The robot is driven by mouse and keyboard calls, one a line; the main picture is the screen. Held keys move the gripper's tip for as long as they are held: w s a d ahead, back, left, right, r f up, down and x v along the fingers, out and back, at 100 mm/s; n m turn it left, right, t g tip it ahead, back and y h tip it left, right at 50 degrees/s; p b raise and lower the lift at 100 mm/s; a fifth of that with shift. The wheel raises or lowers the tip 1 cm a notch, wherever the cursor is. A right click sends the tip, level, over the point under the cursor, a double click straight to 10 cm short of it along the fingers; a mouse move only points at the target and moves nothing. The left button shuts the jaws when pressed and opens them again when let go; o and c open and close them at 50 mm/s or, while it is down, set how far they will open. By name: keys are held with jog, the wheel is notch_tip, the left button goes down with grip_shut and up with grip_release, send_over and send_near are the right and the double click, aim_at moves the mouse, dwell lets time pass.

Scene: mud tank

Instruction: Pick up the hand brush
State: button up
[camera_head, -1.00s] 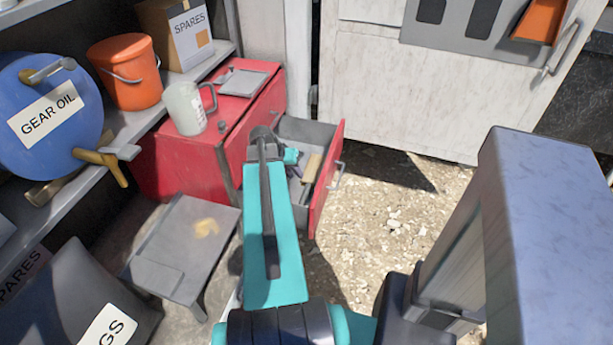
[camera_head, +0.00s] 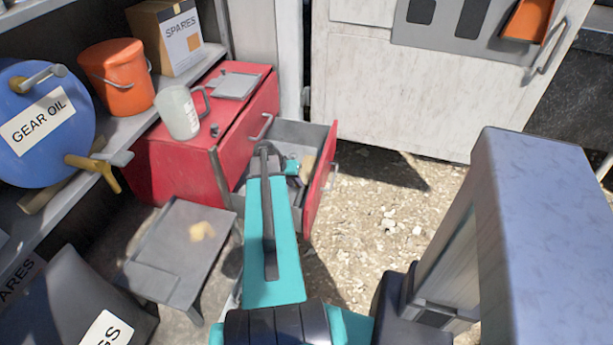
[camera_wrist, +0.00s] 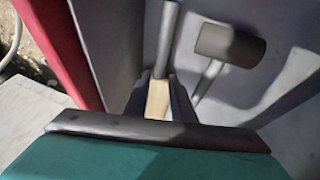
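A pale wooden piece (camera_wrist: 158,98), likely part of the hand brush, lies in the open drawer (camera_head: 294,212). It also shows as a tan patch (camera_head: 308,166) in the head view. The rest of its shape is hidden by my gripper. My gripper (camera_wrist: 160,88) is down inside the drawer, its two dark fingers apart on either side of the wood. I cannot tell whether they press on it. In the head view, my teal arm hides most of the gripper (camera_head: 291,166).
A dark-headed mallet (camera_wrist: 230,45) and a grey rod (camera_wrist: 168,35) are close by in the drawer. The red drawer front (camera_head: 318,185) and drawer walls surround the gripper. A jug (camera_head: 178,112) stands on the red cabinet (camera_head: 185,170). A grey stool (camera_head: 175,250) stands left.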

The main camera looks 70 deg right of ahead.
jog(key=shift+s+d+f, duration=0.15)
jog(key=shift+d+f, duration=0.1)
jog(key=shift+f, duration=0.4)
jog(key=shift+p+x, duration=0.55)
jog(key=shift+x, duration=2.05)
grip_shut()
